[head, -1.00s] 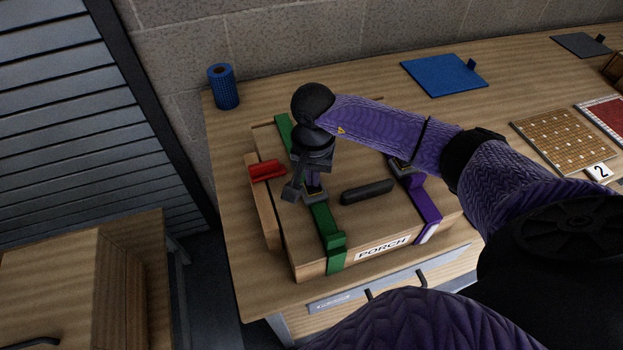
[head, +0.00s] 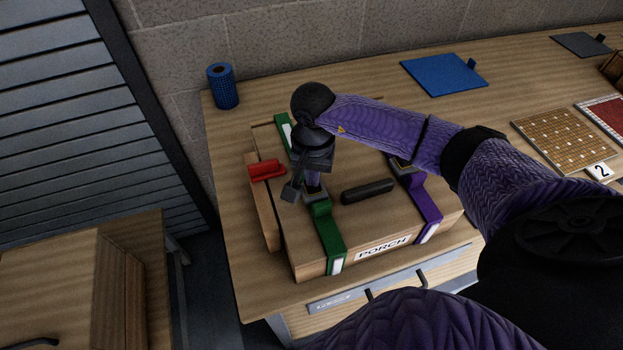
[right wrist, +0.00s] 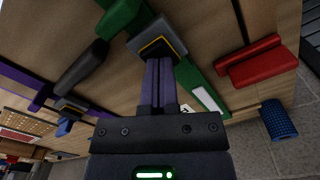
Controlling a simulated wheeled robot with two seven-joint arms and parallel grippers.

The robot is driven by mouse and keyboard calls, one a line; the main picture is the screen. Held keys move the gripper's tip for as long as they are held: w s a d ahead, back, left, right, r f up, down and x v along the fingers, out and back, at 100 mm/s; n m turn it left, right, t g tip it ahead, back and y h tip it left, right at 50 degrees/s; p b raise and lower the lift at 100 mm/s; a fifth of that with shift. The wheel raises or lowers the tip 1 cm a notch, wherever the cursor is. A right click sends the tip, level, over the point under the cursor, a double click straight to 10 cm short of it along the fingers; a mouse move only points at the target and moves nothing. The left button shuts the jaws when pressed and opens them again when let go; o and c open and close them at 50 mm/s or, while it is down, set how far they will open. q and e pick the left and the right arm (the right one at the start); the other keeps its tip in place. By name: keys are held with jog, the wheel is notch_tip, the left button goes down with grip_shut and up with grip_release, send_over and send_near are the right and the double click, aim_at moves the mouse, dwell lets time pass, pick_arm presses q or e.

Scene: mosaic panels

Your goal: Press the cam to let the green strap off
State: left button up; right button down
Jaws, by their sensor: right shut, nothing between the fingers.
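The wooden PORCH case (head: 290,240) lies on the bench with the green strap (head: 330,235) across its left part. White bands show on the strap at its front and back ends. The green strap's cam buckle (head: 316,194) is dark grey; it also shows in the right wrist view (right wrist: 172,32) with a yellow edge. My right gripper (head: 313,182) is shut and empty, pointing down with its fingertips at the buckle. In the right wrist view the closed purple fingers (right wrist: 158,62) reach the buckle's edge; exact contact is hard to tell. My left gripper is out of view.
A purple strap (head: 425,200) crosses the case's right part, with a dark handle (head: 367,191) between the straps. A red piece (head: 267,170) sits by the case's left edge. A blue roll (head: 223,86) stands behind. Panels lie to the right.

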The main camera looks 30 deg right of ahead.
notch_tip(320, 180, up, 7)
jog(key=p, duration=0.4)
jog(key=shift+r+p, duration=0.2)
jog(key=shift+p, duration=0.15)
jog(key=shift+f, duration=0.1)
